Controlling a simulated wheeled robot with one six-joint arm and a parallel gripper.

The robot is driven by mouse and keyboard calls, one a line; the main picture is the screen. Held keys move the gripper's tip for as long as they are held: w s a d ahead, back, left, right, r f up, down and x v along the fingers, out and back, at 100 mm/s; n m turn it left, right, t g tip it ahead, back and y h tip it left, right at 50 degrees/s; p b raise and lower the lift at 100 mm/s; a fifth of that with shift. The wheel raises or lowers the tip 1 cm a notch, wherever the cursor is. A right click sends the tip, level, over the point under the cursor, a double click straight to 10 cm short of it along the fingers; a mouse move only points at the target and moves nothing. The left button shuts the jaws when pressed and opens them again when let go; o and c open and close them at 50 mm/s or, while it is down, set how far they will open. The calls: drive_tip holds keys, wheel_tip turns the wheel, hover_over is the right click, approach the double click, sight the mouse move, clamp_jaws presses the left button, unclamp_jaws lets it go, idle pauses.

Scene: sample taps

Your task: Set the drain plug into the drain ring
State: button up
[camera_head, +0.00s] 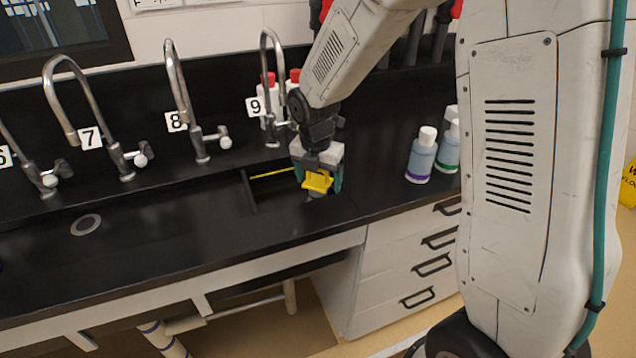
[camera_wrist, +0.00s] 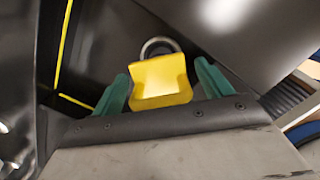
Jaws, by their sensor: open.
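A yellow block-like piece, which looks like the drain plug's handle (camera_head: 318,181), stands between the fingers of my gripper (camera_head: 318,175). In the wrist view the yellow plug (camera_wrist: 160,82) lies between two teal fingers (camera_wrist: 161,85). The fingers are open, with a narrow gap on each side of it. A grey metal ring (camera_wrist: 150,46), likely the drain ring, shows partly behind the plug in the wrist view. The plug hides the rest of it, so I cannot tell whether the plug sits in it. Something grey shows just under the plug in the head view.
The black counter (camera_head: 200,250) has another drain ring (camera_head: 86,224) at left. Taps marked 7 (camera_head: 92,138), 8 (camera_head: 177,122) and 9 (camera_head: 256,107) line the back. Bottles (camera_head: 421,157) stand right of my gripper. A yellow strip (camera_head: 275,175) lies close to its left.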

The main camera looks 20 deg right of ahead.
sight(316, 183)
wheel_tip(316, 183, up, 10)
drive_tip(key=r, duration=0.1)
drive_tip(key=s+d+r+m, duration=0.1)
drive_tip(key=s+r+m, duration=0.4)
drive_tip(key=s+m, duration=0.4)
drive_tip(key=s+d+r+m+y, duration=0.1)
drive_tip(key=s+d+m, duration=0.1)
drive_tip(key=s+m, duration=1.6)
drive_tip(key=s, duration=0.3)
drive_tip(key=shift+r, duration=0.35)
